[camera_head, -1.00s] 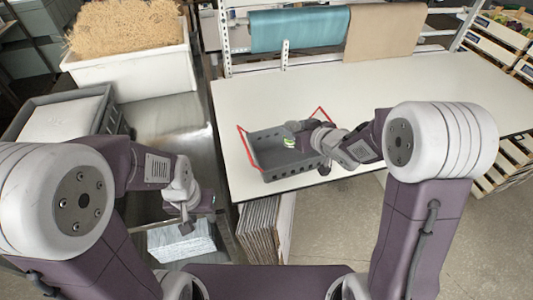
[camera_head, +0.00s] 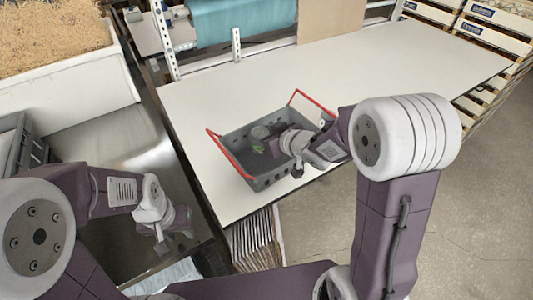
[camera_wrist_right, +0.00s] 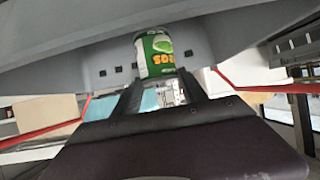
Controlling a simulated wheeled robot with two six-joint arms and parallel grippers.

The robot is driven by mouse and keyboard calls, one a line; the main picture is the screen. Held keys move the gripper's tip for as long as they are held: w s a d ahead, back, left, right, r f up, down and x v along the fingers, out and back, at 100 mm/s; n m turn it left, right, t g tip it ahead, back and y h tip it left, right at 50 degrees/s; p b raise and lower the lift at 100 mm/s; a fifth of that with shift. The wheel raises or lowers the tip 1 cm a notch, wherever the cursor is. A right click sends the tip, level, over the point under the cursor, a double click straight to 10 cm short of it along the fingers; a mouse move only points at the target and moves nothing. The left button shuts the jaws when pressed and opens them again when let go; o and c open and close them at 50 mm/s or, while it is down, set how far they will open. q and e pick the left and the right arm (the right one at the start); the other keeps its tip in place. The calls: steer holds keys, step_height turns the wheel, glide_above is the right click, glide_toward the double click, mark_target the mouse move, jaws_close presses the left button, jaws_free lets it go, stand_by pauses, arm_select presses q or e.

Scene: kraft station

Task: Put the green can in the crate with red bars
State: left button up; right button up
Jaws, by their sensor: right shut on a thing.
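The grey crate with red bars (camera_head: 262,184) stands on the white table, its bars raised at its left and right ends. My right gripper (camera_head: 268,144) reaches into the crate from the right and is shut on the green can (camera_head: 258,149). Only a small part of the can shows in the head view. In the right wrist view the green and white can (camera_wrist_right: 155,54) sits at the ends of the fingers, in front of the grey crate wall (camera_wrist_right: 100,70). Whether it touches the crate floor I cannot tell. My left gripper (camera_head: 163,245) hangs low at the left, away from the crate; its fingers are unclear.
The white table (camera_head: 370,85) is clear around the crate. A white bin of straw (camera_head: 50,50) and a metal counter (camera_head: 120,145) are at the left. Stacked wooden crates (camera_head: 475,40) stand at the far right, and flat cardboard sheets (camera_head: 253,243) lean under the table's front edge.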

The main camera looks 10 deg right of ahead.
arm_select(q)
steer(key=shift+f, duration=0.15)
arm_select(e)
steer(key=shift+f, duration=0.6)
arm_select(q)
steer(key=shift+s+f+b, duration=0.1)
steer(key=shift+f+b, duration=0.45)
steer(key=shift+f, duration=0.05)
arm_select(e)
step_height(320, 180, down, 4)
steer(key=shift+r, duration=0.25)
arm_select(q)
steer(key=shift+f, duration=0.1)
arm_select(e)
steer(key=shift+f, duration=0.2)
steer(key=o, duration=1.5)
